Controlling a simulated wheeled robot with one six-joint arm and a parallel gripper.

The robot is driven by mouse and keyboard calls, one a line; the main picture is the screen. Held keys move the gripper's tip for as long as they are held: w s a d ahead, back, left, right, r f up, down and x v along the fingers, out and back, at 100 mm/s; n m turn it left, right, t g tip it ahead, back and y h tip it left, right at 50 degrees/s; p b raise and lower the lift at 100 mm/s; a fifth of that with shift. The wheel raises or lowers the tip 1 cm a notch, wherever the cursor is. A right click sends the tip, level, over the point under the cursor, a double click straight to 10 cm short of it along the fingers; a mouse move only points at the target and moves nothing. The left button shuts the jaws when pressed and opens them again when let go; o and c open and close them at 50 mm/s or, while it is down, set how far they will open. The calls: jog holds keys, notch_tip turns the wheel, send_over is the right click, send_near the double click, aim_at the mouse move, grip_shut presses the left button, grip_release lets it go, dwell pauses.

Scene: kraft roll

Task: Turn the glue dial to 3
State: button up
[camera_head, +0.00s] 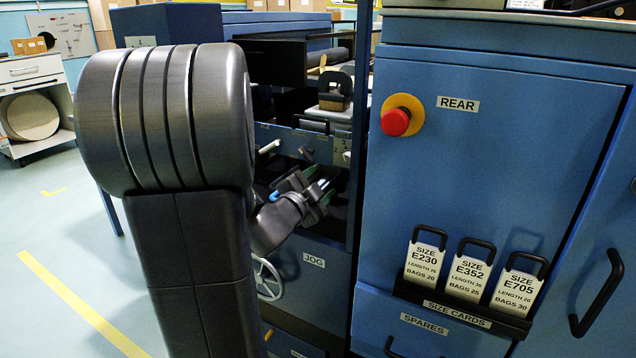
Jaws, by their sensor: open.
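My gripper (322,187) is in the middle of the view, inside the shadowed recess of the blue machine, tilted up and to the right. Its jaws are apart, and I see nothing held between them. A small scale plate (342,150) with digits, a 3 among them, is just above and to the right of the gripper. The glue dial itself cannot be clearly made out; the gripper and shadow may hide it. I cannot tell its setting or whether the gripper touches it.
My large dark arm covers the left-centre. A blue panel on the right carries a red button (395,122) marked REAR and a rack (462,316) of size cards. A white handwheel (267,278) is below the gripper, near the JOG label (313,260). Floor at left is clear.

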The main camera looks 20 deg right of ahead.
aim_at(345, 160)
jog(key=shift+s+a, duration=0.35)
jog(key=shift+a, duration=0.05)
jog(key=b+x, duration=0.2)
jog(key=x, duration=1.2)
jog(key=shift+s+a, duration=0.1)
jog(key=shift+s, duration=0.05)
